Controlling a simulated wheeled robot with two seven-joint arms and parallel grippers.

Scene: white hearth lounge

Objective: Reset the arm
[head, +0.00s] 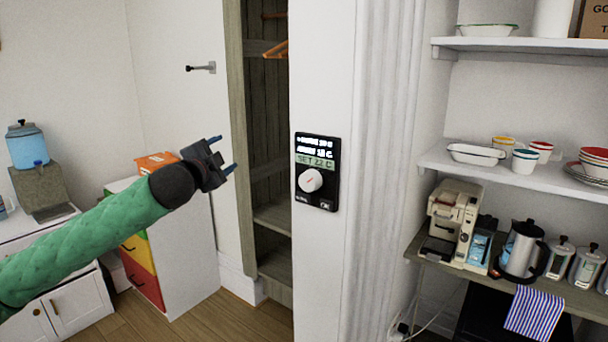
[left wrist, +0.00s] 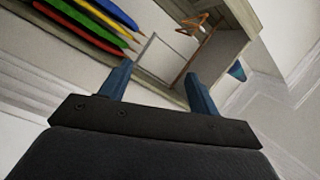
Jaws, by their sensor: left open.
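My left gripper (head: 226,155) comes in from the left on the green-sleeved arm and is raised in the air in the head view. Its two blue fingers point right, towards the open wardrobe and the wall pillar. The fingers stand apart with nothing between them; they also show in the left wrist view (left wrist: 160,88). A black thermostat (head: 316,172) with a white dial (head: 310,180) is on the pillar, to the right of the gripper and apart from it. My right gripper is not in view.
An open wooden wardrobe (head: 268,216) stands behind the gripper. A drawer cabinet (head: 184,255) with an orange box (head: 157,162) on top is below it. At the right are a coffee machine (head: 452,222), a kettle (head: 521,250) and a shelf (head: 520,176) with cups.

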